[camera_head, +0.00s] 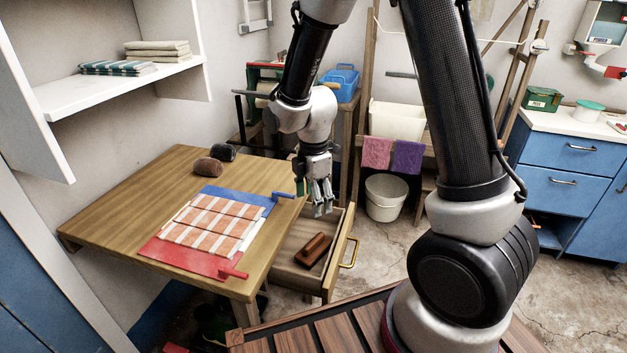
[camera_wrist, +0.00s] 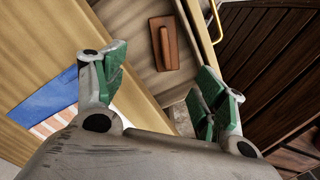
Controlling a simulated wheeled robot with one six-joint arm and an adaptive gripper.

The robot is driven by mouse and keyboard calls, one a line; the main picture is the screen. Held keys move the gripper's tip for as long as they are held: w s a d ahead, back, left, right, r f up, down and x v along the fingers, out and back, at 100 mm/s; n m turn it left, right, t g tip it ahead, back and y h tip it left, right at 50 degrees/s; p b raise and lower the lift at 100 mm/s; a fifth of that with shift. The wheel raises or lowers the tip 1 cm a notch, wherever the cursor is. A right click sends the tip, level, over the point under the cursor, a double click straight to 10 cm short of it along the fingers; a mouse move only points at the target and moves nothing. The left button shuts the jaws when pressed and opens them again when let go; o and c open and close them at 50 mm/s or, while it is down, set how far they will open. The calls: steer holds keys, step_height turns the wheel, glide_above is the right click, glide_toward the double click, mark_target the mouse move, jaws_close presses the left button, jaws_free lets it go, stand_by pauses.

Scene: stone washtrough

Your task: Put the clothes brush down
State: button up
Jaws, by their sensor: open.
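The clothes brush (camera_head: 314,249) is a reddish-brown wooden block with a raised handle. It lies in the open drawer (camera_head: 289,278) under the wooden table. In the wrist view the brush (camera_wrist: 164,43) lies on the drawer floor, beyond my fingertips and apart from them. My gripper (camera_head: 319,197) is open and empty, above the drawer near the table's right edge. In the wrist view its green-padded fingers (camera_wrist: 160,80) stand wide apart with nothing between them.
The drawer's brass handle (camera_head: 349,252) sticks out to the right. A white bucket (camera_head: 386,198) stands on the floor behind.

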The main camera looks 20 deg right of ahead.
steer(key=s+d+r+m+t, duration=0.1)
steer(key=s+d+r+m, duration=0.25)
steer(key=r, duration=0.55)
steer(key=s+d+r+m+t, duration=0.1)
steer(key=s+d+r+m, duration=0.3)
steer(key=r, duration=0.5)
steer(key=s+d+r+m+t, duration=0.1)
steer(key=s+d+r+m, duration=0.2)
steer(key=s+m, duration=0.2)
steer(key=s+d+r+m+t, duration=0.1)
steer(key=s+d+r+m, duration=0.1)
steer(key=s+d+m, duration=0.2)
steer(key=s+m, duration=0.2)
steer(key=m, duration=0.1)
steer(key=shift+s+d+r, duration=0.2)
steer(key=shift+s+r, duration=0.05)
steer(key=shift+r, duration=0.15)
steer(key=shift+c, duration=0.3)
